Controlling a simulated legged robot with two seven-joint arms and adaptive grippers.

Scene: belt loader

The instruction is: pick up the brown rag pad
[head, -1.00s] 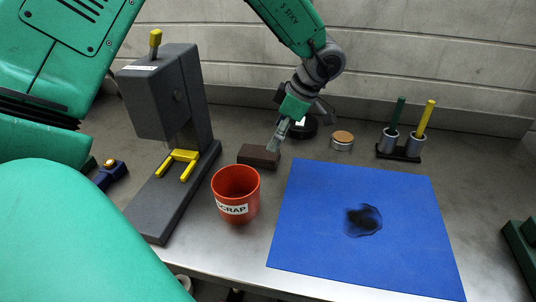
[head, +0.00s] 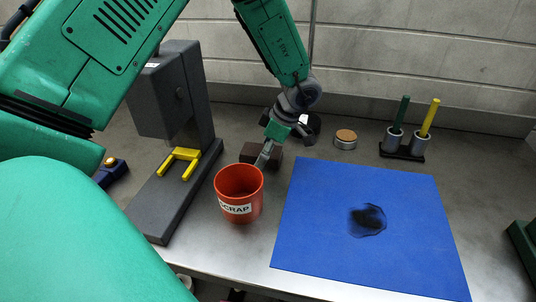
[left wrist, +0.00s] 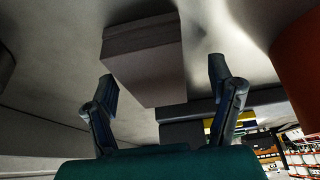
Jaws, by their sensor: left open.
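The brown rag pad (head: 249,151) is a small dark brown block lying on the grey bench, behind the scrap cup and left of the blue mat. My left gripper (head: 264,158) is at the pad, its fingers hiding part of it in the head view. In the left wrist view the pad (left wrist: 147,65) looks greyish and lies ahead of the open fingers (left wrist: 163,85), nearer the left finger. The fingers are apart, and I cannot tell whether either touches it. My right gripper is not in view.
An orange-red SCRAP cup (head: 239,194) stands just in front of the gripper. A grey press (head: 176,100) with a yellow fork is to the left. The blue mat (head: 320,210) with a dark smudge lies right. A lidded tin (head: 345,140) and a marker holder (head: 402,152) stand behind.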

